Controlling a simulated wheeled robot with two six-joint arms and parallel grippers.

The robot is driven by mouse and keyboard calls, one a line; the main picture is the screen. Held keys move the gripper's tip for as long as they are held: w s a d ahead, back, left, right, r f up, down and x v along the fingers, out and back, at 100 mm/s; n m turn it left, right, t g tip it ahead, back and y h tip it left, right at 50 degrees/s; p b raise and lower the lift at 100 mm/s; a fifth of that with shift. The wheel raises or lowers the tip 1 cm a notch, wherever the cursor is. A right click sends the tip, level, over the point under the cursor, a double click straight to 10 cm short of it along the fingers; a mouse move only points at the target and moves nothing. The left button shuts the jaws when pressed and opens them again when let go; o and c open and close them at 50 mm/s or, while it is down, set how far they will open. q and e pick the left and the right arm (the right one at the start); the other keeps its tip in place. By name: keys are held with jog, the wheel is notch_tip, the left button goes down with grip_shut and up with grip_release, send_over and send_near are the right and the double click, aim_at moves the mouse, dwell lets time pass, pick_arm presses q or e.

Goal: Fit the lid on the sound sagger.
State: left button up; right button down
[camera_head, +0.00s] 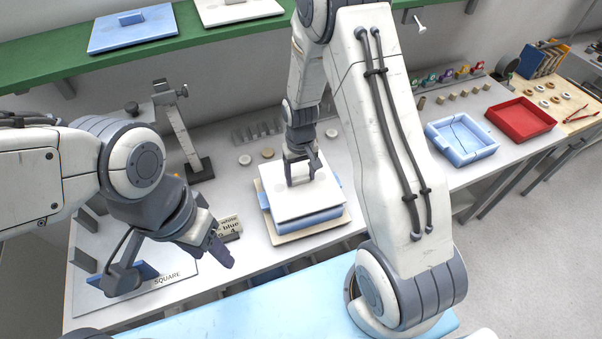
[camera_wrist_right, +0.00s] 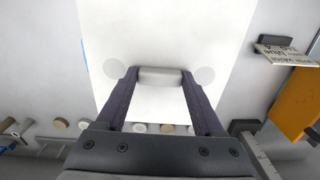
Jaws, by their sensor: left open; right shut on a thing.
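A white lid (camera_head: 287,208) lies over a blue sagger (camera_head: 325,217) at the middle of the bench. Blue shows at the lid's left, right and front edges. I cannot tell whether the lid rests fully seated. The sagger stands on a tan board (camera_head: 302,236). My right gripper (camera_head: 299,172) is shut on the lid's handle. The right wrist view shows the white handle (camera_wrist_right: 160,77) between the fingers and the lid (camera_wrist_right: 165,35) below. My left gripper (camera_head: 170,266) is open and empty over the left front of the bench. Another blue sagger (camera_head: 460,138) with a dark crack stands at right.
A red tray (camera_head: 521,118) is at right. A sign (camera_head: 228,229) reading white and blue stands left of the lid. A metal stand (camera_head: 185,135) is behind it. A plate marked SQUARE (camera_head: 165,282) lies front left. A blue lid (camera_head: 132,28) is on the green shelf.

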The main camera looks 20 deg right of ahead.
jog(key=shift+f, duration=0.45)
jog(key=shift+f+b, duration=0.7)
jog(key=shift+b, duration=0.05)
grip_release()
jog(key=shift+r, duration=0.1)
jog(key=shift+r, duration=0.3)
notch_tip(320, 180, up, 10)
jog(key=shift+f+b, duration=0.1)
jog(key=shift+b, duration=1.05)
jog(key=shift+a, duration=0.1)
